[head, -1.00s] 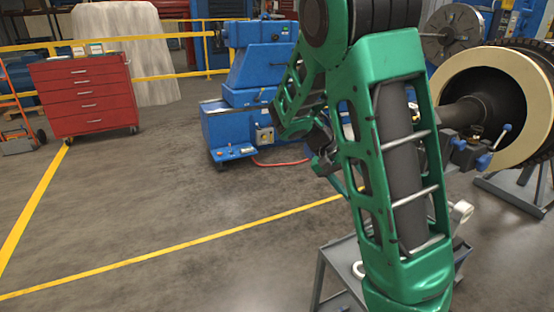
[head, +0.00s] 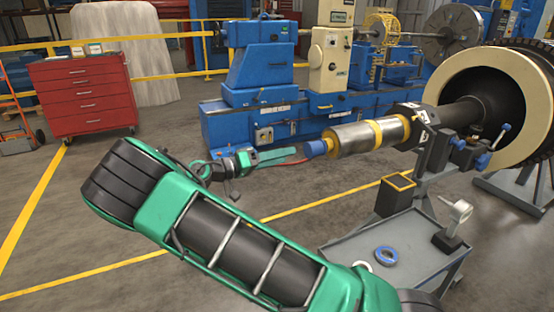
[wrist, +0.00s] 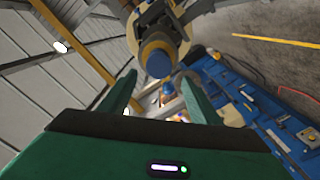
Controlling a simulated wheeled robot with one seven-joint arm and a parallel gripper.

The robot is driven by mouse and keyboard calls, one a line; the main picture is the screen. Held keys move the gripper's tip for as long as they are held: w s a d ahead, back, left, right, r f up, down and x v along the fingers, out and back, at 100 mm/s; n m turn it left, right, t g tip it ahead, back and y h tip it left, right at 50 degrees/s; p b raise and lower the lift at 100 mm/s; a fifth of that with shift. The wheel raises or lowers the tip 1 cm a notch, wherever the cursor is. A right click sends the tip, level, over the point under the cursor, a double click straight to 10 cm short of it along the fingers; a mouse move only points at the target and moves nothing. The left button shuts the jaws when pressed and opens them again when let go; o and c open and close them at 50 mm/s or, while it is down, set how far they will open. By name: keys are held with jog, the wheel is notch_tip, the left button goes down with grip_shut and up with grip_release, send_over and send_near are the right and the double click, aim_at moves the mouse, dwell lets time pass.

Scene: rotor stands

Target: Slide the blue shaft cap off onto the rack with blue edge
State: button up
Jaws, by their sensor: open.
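The blue shaft cap (head: 317,148) sits on the left end of a horizontal metal shaft (head: 370,136) with a yellow band. In the wrist view the cap (wrist: 158,59) shows as a round blue end beyond and between my fingertips. My gripper (head: 288,155) is left of the cap with its fingers pointing toward it. It is open and empty, with a gap between fingertips and cap. I cannot make out a rack with a blue edge in either view.
A blue machine (head: 262,100) stands behind.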

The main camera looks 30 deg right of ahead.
aim_at(307, 150)
jog(key=shift+d, duration=4.95)
jog(key=shift+c, duration=0.3)
jog(key=c, duration=0.7)
jog(key=shift+c, duration=0.2)
jog(key=shift+a+r, duration=0.1)
jog(key=shift+r, duration=0.05)
jog(key=a, duration=0.7)
jog(key=shift+a, duration=0.4)
